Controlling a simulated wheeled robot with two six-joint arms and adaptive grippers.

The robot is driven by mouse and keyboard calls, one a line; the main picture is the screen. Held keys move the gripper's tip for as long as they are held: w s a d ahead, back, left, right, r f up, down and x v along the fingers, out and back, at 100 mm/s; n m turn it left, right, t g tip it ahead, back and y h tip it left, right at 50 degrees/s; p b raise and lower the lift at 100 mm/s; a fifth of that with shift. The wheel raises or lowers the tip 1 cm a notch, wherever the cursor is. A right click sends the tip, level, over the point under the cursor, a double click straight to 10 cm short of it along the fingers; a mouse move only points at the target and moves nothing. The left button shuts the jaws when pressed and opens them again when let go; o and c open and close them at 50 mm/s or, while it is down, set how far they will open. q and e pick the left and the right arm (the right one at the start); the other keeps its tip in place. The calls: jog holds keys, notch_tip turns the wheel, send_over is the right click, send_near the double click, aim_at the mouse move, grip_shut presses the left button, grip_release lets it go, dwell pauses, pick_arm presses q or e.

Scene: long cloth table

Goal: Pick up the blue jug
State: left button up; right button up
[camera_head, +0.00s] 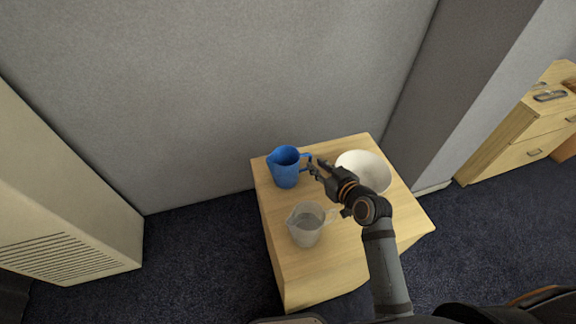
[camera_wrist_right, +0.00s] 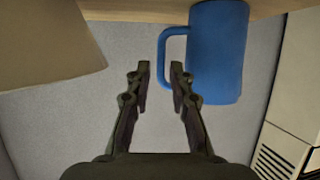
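The blue jug (camera_head: 284,168) stands upright near the back left corner of the wooden table (camera_head: 290,275), its handle facing right. In the right wrist view the blue jug (camera_wrist_right: 218,52) is at the upper right, its handle extending left. My right gripper (camera_head: 312,163) is beside the handle in the head view. In the right wrist view my right gripper (camera_wrist_right: 160,72) is open, with a clear gap between the fingertips. My left gripper is not in view.
A clear jug (camera_head: 306,226) stands at the table's front left. A white bowl (camera_head: 366,170) stands behind my right wrist. A grey wall is behind the table. A beige cabinet (camera_head: 60,190) is at left, and wooden drawers (camera_head: 525,135) are at right.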

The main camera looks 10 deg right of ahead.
jog(key=shift+w, duration=0.1)
jog(key=shift+w+a+f+p, duration=0.15)
jog(key=shift+w+a+p, duration=0.05)
jog(key=shift+w+p, duration=0.3)
jog(key=x, duration=0.2)
jog(key=p+x, duration=0.1)
jog(key=x, duration=0.1)
jog(key=shift+s+f, duration=0.15)
jog(key=shift+f, duration=0.15)
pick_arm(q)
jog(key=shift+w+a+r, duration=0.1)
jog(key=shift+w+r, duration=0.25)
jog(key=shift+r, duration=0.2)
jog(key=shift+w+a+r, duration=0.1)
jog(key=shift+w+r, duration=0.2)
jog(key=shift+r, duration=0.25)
pick_arm(e)
jog(key=shift+s, duration=0.1)
jog(key=shift+c, duration=0.2)
grip_shut()
